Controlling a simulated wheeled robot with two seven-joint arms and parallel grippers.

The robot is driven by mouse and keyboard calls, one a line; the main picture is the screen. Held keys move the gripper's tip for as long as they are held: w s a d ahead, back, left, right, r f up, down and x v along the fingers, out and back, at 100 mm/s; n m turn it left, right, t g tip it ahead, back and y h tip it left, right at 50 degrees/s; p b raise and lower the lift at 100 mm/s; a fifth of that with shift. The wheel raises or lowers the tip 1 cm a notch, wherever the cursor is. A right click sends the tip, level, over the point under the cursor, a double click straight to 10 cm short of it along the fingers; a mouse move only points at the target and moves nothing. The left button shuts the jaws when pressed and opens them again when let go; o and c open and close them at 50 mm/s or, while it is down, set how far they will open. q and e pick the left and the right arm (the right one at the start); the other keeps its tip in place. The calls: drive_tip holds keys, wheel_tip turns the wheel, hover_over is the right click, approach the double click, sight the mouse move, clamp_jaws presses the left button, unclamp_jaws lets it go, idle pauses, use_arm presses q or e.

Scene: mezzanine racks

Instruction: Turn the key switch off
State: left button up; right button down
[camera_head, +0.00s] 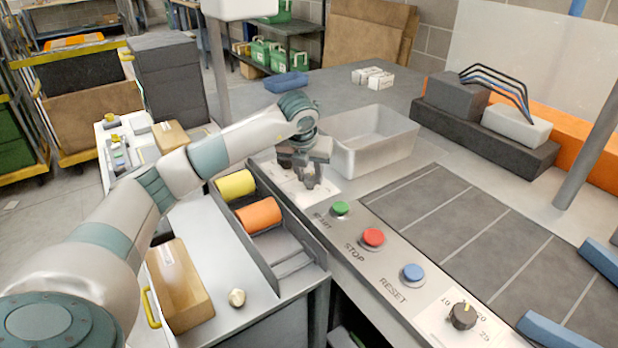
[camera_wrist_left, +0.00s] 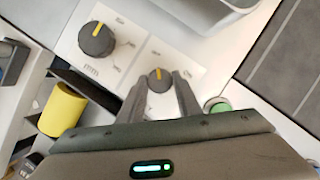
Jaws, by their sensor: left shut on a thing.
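The key switch (camera_wrist_left: 160,79) shows in the left wrist view as a small dark round knob with a yellow mark, on a white label plate on the console. My left gripper (camera_wrist_left: 160,92) has one finger on each side of it and is shut on it. The yellow mark points roughly up in that view. In the head view my left gripper (camera_head: 312,182) reaches down onto the console's far left part, and the arm's end mostly hides the knob there. My right gripper is in neither view.
A larger dial (camera_wrist_left: 96,40) sits beside the key switch. Along the console are a green button (camera_head: 340,208), a red button (camera_head: 373,237), a blue button (camera_head: 413,273) and a rotary dial (camera_head: 462,315). A grey bin (camera_head: 372,160) stands just behind the gripper.

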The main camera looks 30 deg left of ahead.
use_arm(q)
drive_tip(key=shift+n, duration=0.5)
drive_tip(key=o, duration=1.1)
drive_tip(key=shift+c, duration=0.2)
drive_tip(key=shift+r, duration=0.1)
